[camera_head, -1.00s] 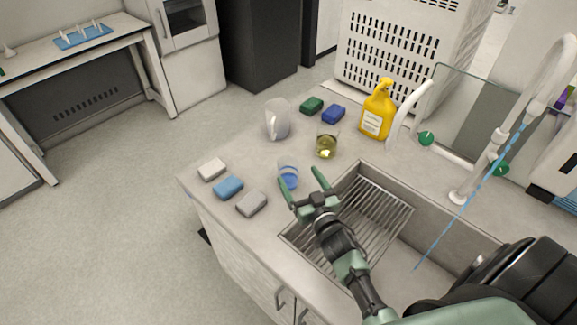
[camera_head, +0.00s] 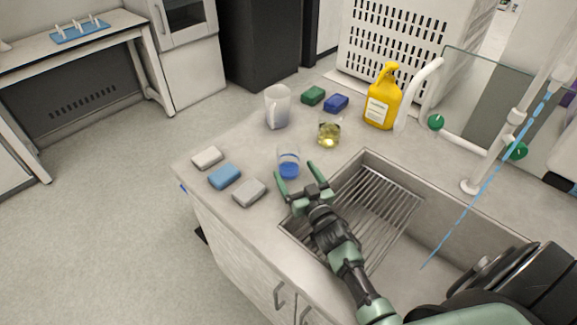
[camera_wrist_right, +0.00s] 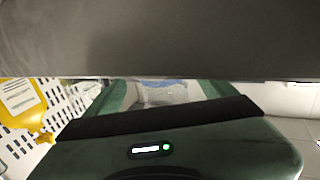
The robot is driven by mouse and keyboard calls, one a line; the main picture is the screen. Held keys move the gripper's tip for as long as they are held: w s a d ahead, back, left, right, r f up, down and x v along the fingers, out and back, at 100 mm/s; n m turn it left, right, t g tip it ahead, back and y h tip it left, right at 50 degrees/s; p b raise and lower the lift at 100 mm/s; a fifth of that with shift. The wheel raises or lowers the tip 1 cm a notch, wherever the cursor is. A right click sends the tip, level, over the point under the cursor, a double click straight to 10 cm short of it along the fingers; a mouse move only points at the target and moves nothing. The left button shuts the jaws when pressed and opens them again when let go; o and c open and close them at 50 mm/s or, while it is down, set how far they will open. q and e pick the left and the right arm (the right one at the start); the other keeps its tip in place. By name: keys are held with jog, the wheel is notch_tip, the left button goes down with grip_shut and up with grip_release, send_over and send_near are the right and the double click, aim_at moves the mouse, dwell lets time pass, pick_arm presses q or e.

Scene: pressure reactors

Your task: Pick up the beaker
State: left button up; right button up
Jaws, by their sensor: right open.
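A small clear beaker with blue liquid (camera_head: 288,163) stands upright on the counter, left of the sink. A second beaker with yellow liquid (camera_head: 329,132) stands behind it to the right. My right gripper (camera_head: 296,175) is open and empty, with its fingertips pointing toward the blue-liquid beaker; I cannot tell whether a finger touches it. In the right wrist view a clear, blue-tinged thing (camera_wrist_right: 168,93) shows between the green fingers, mostly hidden by a dark band across the top. My left gripper is not in view.
Left of the beaker lie white (camera_head: 207,158), blue (camera_head: 224,176) and grey (camera_head: 249,193) blocks. Behind stand a pitcher (camera_head: 277,108), green (camera_head: 313,95) and dark blue (camera_head: 336,103) blocks and a yellow bottle (camera_head: 381,100). The sink (camera_head: 440,238) with a wire rack (camera_head: 375,212) lies right.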

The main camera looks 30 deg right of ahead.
aim_at(293, 170)
jog(key=w+b, duration=0.1)
jog(key=w, duration=0.3)
jog(key=shift+w+r+b, duration=0.1)
jog(key=shift+w+b, duration=0.25)
jog(key=shift+w, duration=0.1)
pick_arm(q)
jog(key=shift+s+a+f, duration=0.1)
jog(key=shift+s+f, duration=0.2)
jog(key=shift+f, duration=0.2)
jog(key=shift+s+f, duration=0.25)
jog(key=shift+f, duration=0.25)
pick_arm(e)
jog(key=c, duration=1.5)
